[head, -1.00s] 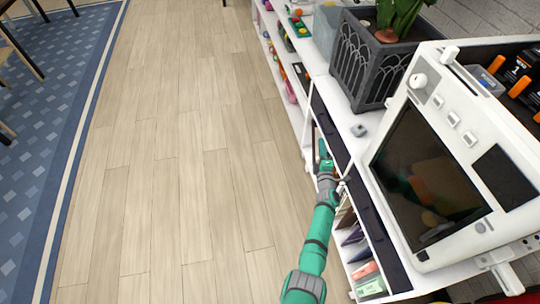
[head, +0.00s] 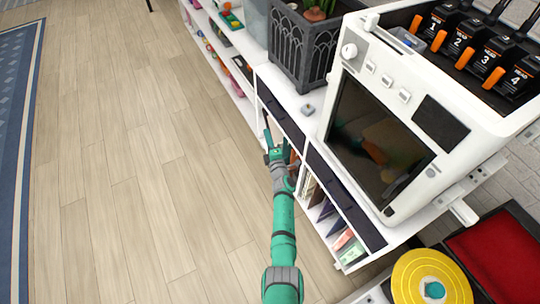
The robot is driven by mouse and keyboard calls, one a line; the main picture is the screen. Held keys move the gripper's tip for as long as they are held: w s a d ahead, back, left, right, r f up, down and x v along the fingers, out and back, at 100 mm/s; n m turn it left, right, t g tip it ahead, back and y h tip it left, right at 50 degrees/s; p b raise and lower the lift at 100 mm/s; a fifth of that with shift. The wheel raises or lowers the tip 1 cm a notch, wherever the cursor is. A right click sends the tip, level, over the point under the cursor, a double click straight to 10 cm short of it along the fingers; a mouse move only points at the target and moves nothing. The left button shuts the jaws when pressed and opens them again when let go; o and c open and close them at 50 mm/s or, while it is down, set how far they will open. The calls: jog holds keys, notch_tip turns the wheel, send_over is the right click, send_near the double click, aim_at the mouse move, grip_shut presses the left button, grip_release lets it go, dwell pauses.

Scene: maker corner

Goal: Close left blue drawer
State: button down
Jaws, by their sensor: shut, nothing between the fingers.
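The left blue drawer (head: 281,118) has a dark navy front and sits under the white top of the shelf unit, in the middle of the head view. I cannot tell from this angle whether it is flush or sticks out a little. A second dark blue drawer (head: 343,198) is to its right, below the large white machine.
The white machine (head: 385,140) and a dark planter (head: 302,48) stand on the unit. Books and small items fill the shelves below. A yellow spool (head: 430,278) and a red-topped box (head: 505,258) are at the lower right. The wooden floor (head: 130,170) on the left is clear.

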jog(key=v, duration=1)
jog(key=shift+d, duration=0.3)
jog(key=shift+r, duration=0.1)
jog(key=s+a+r+m+t+h, duration=0.15)
jog(key=s+m, duration=0.45)
jog(key=s, duration=0.8)
jog(key=s+a+r+m+g+h, duration=0.1)
jog(key=s+a+m+h, duration=0.15)
jog(key=s+m, duration=0.8)
jog(key=s+d+r+m, duration=0.2)
jog(key=s+r, duration=0.2)
jog(key=s, duration=0.4)
jog(key=s+d+r+m+g+h, duration=0.1)
jog(key=s+d+r, duration=0.2)
jog(key=s, duration=0.6)
jog(key=s+d+r+m+g+h, duration=0.1)
jog(key=s+d+r+m, duration=0.1)
jog(key=s+r, duration=0.5)
jog(key=s+d, duration=0.1)
jog(key=s, duration=0.1)
jog(key=shift+s+r+m, duration=0.25)
jog(key=shift+m, duration=0.1)
jog(key=shift+w, duration=0.1)
